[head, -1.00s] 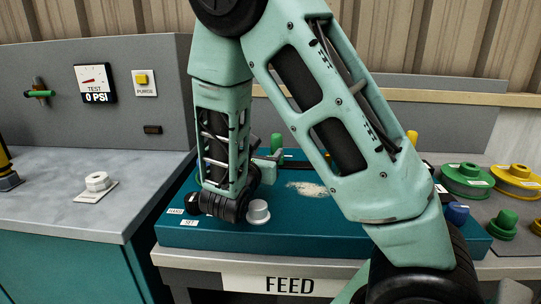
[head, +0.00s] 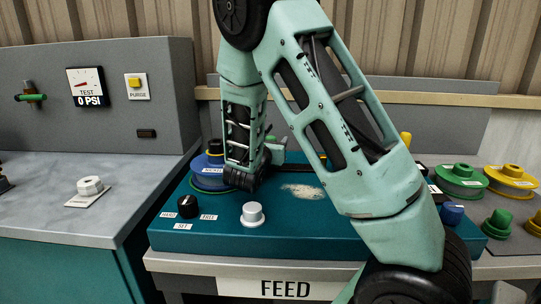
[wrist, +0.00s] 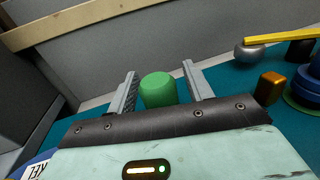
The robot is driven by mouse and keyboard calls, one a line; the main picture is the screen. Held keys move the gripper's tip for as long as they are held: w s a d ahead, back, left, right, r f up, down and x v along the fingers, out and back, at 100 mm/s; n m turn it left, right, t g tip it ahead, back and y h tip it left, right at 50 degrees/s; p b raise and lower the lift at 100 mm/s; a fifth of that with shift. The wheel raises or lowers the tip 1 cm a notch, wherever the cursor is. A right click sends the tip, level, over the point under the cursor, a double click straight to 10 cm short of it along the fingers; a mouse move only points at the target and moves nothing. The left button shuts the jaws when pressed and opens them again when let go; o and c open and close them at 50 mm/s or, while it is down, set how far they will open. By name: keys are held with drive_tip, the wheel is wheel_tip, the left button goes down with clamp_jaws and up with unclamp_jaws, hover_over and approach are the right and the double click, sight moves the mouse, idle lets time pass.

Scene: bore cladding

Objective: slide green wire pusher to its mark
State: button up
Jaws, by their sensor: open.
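The green wire pusher shows in the wrist view as a rounded green knob (wrist: 158,90) between the two grey fingers of my gripper (wrist: 160,85). The fingers are open, one on each side of the knob, with narrow gaps; I cannot tell whether either touches it. In the head view my gripper (head: 276,152) is over the back of the teal feed bench top (head: 330,240), partly hidden by my arm. Only a small bit of green shows there. The pusher's base and its mark are hidden.
A blue spool (head: 208,178), black selector knob (head: 187,206) and white knob (head: 252,213) sit left of and before my gripper. Green (head: 460,178) and yellow (head: 512,178) spools stand at right. The wrist view shows a yellow bar (wrist: 282,37) and an orange block (wrist: 271,84).

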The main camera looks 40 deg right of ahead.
drive_tip(key=c, duration=1)
drive_tip(key=shift+s+d+b, duration=0.55)
drive_tip(key=shift+s+d, duration=1.05)
drive_tip(key=shift+s, duration=0.2)
drive_tip(key=shift+s+d+b, duration=0.5)
drive_tip(key=shift+s+d, duration=1.05)
drive_tip(key=shift+s, duration=0.2)
drive_tip(key=o, duration=1.1)
drive_tip(key=shift+a, duration=0.1)
